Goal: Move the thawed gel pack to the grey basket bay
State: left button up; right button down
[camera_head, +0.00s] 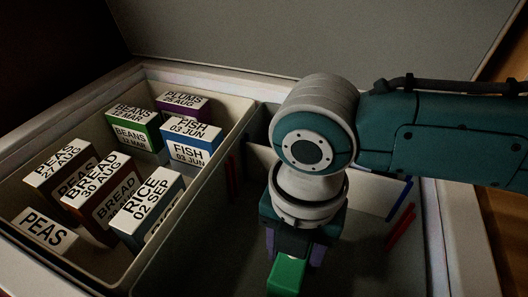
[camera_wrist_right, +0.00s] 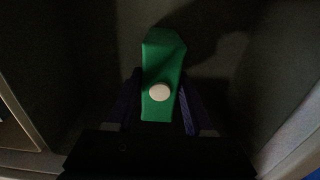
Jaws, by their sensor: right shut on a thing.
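A green block-shaped pack (camera_head: 287,275) with a white round spot is between the fingers of my right gripper (camera_head: 293,254). In the right wrist view the same green pack (camera_wrist_right: 163,60) stands out between the two dark purple fingers, with the white spot facing the camera. My right gripper is shut on it, over the dark floor of the freezer's right-hand part. I cannot tell whether the pack touches the floor. No thaw label is readable on it. My left gripper is not in view.
A pale basket (camera_head: 190,85) on the left holds several labelled boxes, including a BREAD box (camera_head: 115,205) and a RICE box (camera_head: 152,205). A pale divider (camera_head: 365,185) stands behind my right wrist. A red strip (camera_head: 400,228) and a blue strip (camera_head: 399,199) show at right.

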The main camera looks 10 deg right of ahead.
jog(key=shift+c, duration=1.4)
grip_release()
